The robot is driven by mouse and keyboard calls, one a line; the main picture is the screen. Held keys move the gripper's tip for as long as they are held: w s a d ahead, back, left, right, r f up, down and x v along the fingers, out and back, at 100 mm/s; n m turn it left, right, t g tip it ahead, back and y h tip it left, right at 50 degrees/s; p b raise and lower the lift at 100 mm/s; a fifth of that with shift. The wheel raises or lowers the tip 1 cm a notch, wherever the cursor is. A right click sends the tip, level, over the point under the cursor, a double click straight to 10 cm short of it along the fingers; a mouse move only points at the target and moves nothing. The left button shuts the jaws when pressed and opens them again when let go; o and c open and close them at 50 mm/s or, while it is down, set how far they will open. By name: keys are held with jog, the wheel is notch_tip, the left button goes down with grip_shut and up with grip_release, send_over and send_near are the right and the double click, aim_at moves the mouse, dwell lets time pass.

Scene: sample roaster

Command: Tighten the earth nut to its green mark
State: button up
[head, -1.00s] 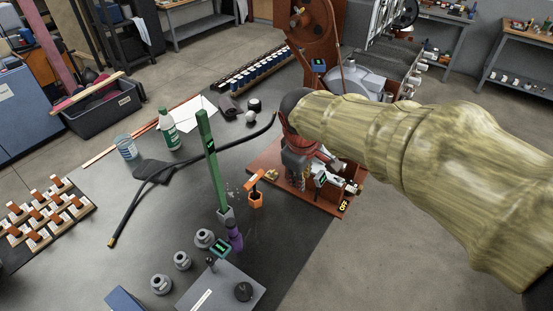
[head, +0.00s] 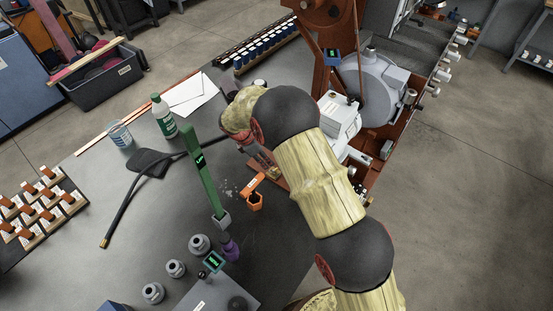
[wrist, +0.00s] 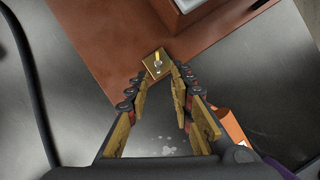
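In the wrist view a small brass plate (wrist: 154,66) sits near the edge of a red-brown base (wrist: 110,50). A short upright fitting (wrist: 158,60) with a yellow top and a pale lower part stands on it; it looks like the earth stud. I cannot make out the nut or a green mark. My gripper (wrist: 161,78) is open, with its two brass-padded fingers apart and their tips pointing at the plate. Nothing shows between the fingers. I cannot tell whether the tips touch the plate. In the head view my arm hides most of this spot.
A black cable (head: 128,205) crosses the bench. The grey roaster drum (head: 370,90) and a white box (head: 340,115) lie beyond my arm.

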aim_at(273, 171)
jog(key=b+x, duration=0.1)
jog(key=x, duration=0.3)
jog(key=b+x, duration=0.1)
jog(key=x, duration=0.3)
jog(key=shift+w+f, duration=0.25)
jog(key=shift+f, duration=0.15)
jog(key=shift+c, duration=0.8)
jog(key=c, duration=0.4)
grip_shut()
